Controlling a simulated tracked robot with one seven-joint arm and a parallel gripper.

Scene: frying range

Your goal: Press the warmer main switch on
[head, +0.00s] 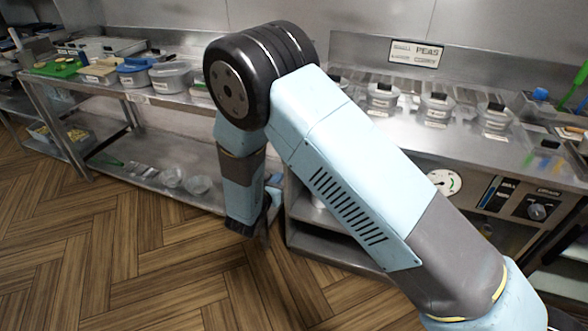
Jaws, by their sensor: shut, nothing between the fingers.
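The warmer (470,150) is the steel counter unit on the right, with lidded pots set in its top. Its front panel carries a round white gauge (445,181), a dark upright switch panel (497,193) and a black knob (537,210). The switch panel looks like the place of the main switch, but its markings are too small to read and I cannot tell its state. My gripper (264,236) hangs low, pointing down, left of the warmer and well apart from the panel. It looks shut and empty; its fingers are small and dark here.
A steel table (200,100) with tubs and a green board stands at the left; its lower shelf (135,170) holds bowls. An open shelf cabinet (310,208) is right of my gripper. My arm hides part of the warmer's front. The wooden floor (120,260) is clear.

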